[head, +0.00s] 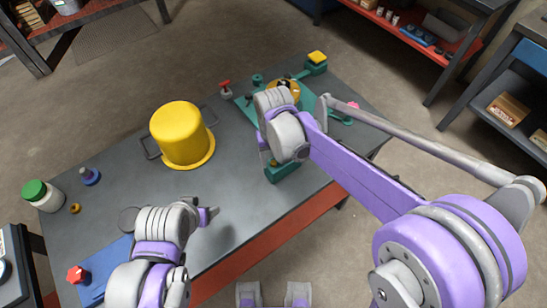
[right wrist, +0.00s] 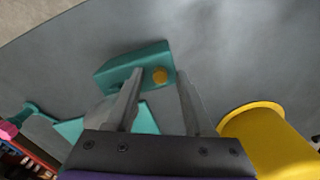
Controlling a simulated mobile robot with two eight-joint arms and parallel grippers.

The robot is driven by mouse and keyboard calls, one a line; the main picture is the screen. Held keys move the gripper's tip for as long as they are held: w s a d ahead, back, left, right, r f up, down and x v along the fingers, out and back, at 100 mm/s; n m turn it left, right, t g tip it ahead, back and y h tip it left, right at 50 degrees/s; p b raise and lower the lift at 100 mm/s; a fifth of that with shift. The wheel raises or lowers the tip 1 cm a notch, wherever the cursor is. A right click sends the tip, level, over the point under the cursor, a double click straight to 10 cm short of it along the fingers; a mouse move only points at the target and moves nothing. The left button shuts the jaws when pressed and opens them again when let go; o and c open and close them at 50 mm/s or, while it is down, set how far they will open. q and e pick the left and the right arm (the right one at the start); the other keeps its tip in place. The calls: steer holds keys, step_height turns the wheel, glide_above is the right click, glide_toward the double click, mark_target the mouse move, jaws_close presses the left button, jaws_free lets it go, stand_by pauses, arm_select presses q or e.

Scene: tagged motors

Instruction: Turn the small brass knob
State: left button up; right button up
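The small brass knob (right wrist: 160,76) is a round yellowish piece on the face of a teal block (right wrist: 120,66) in the right wrist view. In the head view the teal block (head: 283,173) stands near the table's front edge, partly under my right wrist. My right gripper (right wrist: 160,88) is open; its two fingers appear on either side of the knob, with a gap to each. Whether the fingertips reach the knob's depth I cannot tell. My left gripper (head: 208,214) hangs over the front of the table, away from the knob, its finger opening unclear.
A yellow pot (head: 178,135) stands left of my right gripper and shows in the right wrist view (right wrist: 265,140). Behind my right wrist are a teal board with a brass disc, a red-topped valve (head: 225,88) and a yellow-topped teal block (head: 316,62). The table's middle is clear.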

mark_target(274, 162)
jaws_close()
steer(key=shift+n, duration=0.3)
steer(key=shift+o, duration=0.4)
jaws_free()
step_height(274, 162, up, 11)
steer(key=shift+f, duration=0.1)
stand_by(0.6)
